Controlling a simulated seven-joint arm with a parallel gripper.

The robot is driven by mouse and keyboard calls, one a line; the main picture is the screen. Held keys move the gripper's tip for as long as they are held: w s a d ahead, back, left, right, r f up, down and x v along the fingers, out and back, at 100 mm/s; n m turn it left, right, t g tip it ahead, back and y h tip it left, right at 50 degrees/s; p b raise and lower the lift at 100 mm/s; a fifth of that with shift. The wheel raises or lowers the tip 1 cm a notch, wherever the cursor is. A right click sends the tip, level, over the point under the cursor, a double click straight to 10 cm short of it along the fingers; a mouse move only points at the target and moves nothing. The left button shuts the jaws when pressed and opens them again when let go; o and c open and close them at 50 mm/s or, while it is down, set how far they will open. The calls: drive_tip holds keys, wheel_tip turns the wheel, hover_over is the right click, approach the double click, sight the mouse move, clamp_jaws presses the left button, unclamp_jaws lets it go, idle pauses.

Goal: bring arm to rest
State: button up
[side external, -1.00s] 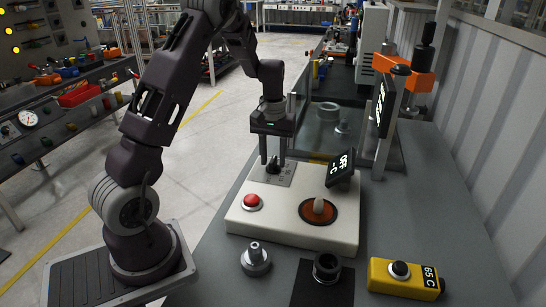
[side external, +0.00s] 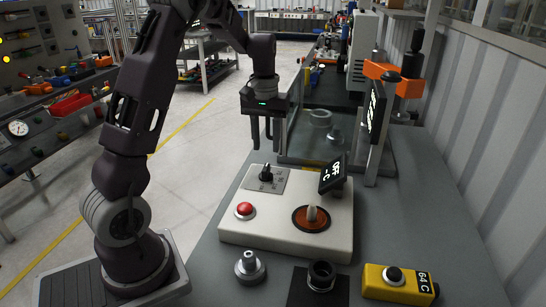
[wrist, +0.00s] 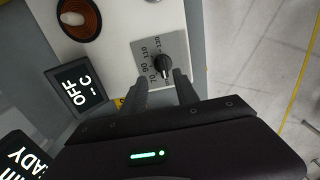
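My gripper (side external: 263,143) hangs above the white control box, clear of it, with its two fingers apart and nothing between them. The black dial knob (side external: 265,173) on its grey scale plate sits below the fingertips, untouched. In the wrist view the knob (wrist: 163,64) shows just beyond my open fingers (wrist: 161,90). The white control box (side external: 270,228) also carries a red button (side external: 244,210), a round orange-brown plate (side external: 312,219) with a pale part on it, and a small tilted display (side external: 332,175) reading OFF.
A metal knobbed part (side external: 250,267) and a dark ring (side external: 321,275) on a black pad stand in front of the box. A glass-sided enclosure (side external: 304,128) and an orange-clamped stand (side external: 386,72) are behind. Open floor lies left of the bench.

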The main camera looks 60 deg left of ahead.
drive_tip(key=s+d+r+m+t, duration=0.2)
drive_tip(key=s+d+r+m, duration=0.15)
drive_tip(key=d+r, duration=0.5)
drive_tip(key=s+d+r+m+t, duration=0.1)
drive_tip(key=s+d+m, duration=0.1)
drive_tip(key=s+d, duration=0.4)
drive_tip(key=s+d+r+m+t, duration=0.1)
drive_tip(key=s+d+m+t, duration=0.1)
drive_tip(key=s+d, duration=0.4)
drive_tip(key=s+m, duration=0.1)
drive_tip(key=s, duration=0.4)
drive_tip(key=shift+s+d, duration=0.3)
drive_tip(key=shift+s, duration=0.05)
